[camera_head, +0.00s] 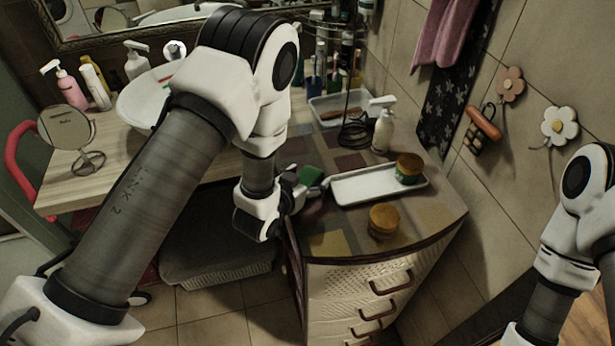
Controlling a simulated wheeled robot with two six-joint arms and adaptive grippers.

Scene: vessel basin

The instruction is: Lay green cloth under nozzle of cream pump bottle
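The green cloth (311,175) shows as a small bunched patch at the left end of the white tray, right at my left gripper (308,186). The gripper's fingers show on both sides of the cloth, low over the counter. I cannot tell whether they are closed on it or only around it. The cream pump bottle (383,132) stands upright on the counter behind the tray, against the tiled wall, apart from the cloth. My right arm shows at the right edge, but its gripper is out of view.
A dark wire stand (355,130) is beside the pump bottle. A basin (143,104), a round mirror (67,128) and a pink bottle (70,88) are at left.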

